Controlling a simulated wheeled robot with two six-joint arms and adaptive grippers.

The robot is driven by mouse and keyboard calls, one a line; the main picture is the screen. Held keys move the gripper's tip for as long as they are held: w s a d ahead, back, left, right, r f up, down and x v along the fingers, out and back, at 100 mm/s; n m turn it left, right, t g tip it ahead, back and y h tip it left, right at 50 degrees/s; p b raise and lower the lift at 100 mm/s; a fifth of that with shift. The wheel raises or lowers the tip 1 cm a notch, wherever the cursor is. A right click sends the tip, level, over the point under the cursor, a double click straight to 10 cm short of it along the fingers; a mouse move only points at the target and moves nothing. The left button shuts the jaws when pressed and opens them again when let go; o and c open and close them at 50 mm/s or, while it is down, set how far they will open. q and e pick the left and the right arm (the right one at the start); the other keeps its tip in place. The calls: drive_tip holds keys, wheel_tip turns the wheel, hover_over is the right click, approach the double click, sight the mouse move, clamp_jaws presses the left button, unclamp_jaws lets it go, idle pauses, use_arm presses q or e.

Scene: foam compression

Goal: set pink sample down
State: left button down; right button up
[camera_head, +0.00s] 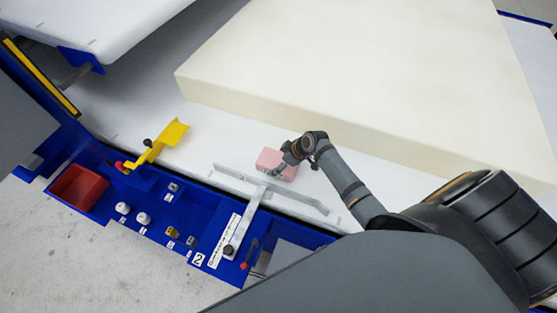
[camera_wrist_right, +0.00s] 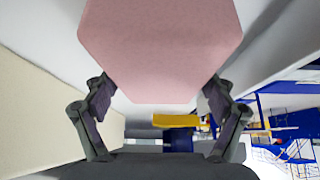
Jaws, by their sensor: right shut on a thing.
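The pink sample (camera_head: 271,158) is a small pink block over the white table strip, between the large cream foam block and the grey metal bar. My right gripper (camera_head: 287,165) is at its right side in the head view, shut on it. In the right wrist view the pink sample (camera_wrist_right: 161,50) fills the upper middle, between the two dark fingers of the right gripper (camera_wrist_right: 157,100). Whether its underside touches the table cannot be told. My left gripper is not in view.
A large cream foam block (camera_head: 370,75) lies behind the sample. A grey T-shaped bar (camera_head: 245,222) stands in front of it. A yellow lever (camera_head: 160,144) and a red bin (camera_head: 78,188) are at the left. White table (camera_head: 215,140) is clear left of the sample.

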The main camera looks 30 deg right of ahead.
drive_tip(key=o, duration=0.7)
drive_tip(key=v, duration=1.1)
drive_tip(key=shift+d, duration=0.1)
drive_tip(key=shift+s+r, duration=0.2)
drive_tip(key=shift+r, duration=0.25)
